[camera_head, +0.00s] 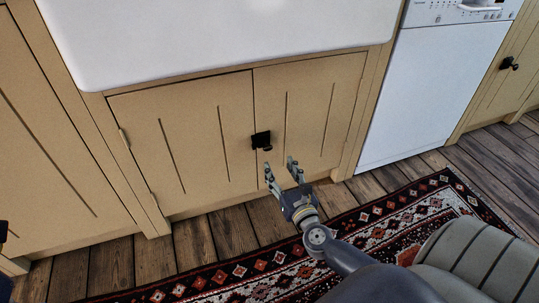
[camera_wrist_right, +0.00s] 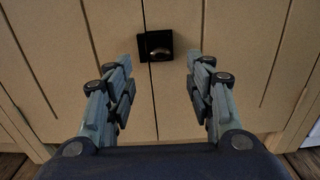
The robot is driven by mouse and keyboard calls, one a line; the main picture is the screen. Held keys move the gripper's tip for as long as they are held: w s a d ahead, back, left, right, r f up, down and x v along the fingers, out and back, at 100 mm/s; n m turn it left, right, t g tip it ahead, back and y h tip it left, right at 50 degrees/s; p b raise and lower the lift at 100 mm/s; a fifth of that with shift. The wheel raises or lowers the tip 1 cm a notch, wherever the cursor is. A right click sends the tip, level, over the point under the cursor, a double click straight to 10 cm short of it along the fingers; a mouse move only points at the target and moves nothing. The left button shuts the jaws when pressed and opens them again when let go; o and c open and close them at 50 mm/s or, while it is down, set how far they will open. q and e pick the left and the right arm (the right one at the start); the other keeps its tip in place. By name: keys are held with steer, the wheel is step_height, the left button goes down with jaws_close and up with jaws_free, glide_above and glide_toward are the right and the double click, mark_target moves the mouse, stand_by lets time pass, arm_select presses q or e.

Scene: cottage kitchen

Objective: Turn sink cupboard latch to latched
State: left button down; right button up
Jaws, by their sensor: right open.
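The sink cupboard latch (camera_head: 261,140) is a small black fitting at the seam between the two tan sink cupboard doors (camera_head: 308,115), below the white sink. In the right wrist view the latch (camera_wrist_right: 155,46) shows as a dark plate with a rounded knob, across the door gap. Whether it is turned to latched is hard to tell. My right gripper (camera_head: 281,168) is open and empty, just below and in front of the latch. In the right wrist view its fingers (camera_wrist_right: 160,72) stand either side of the latch's line, apart from it. My left gripper is not in view.
The white sink (camera_head: 220,35) overhangs above the doors. A white dishwasher (camera_head: 425,95) stands to the right, with another cupboard knob (camera_head: 509,64) beyond it. A patterned red rug (camera_head: 260,270) lies on the wooden floor (camera_head: 150,262) in front.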

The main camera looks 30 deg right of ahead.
mark_target(269, 149)
steer(key=b+x, duration=0.2)
steer(key=x, duration=0.7)
steer(key=shift+w, duration=0.15)
steer(key=c, duration=1.1)
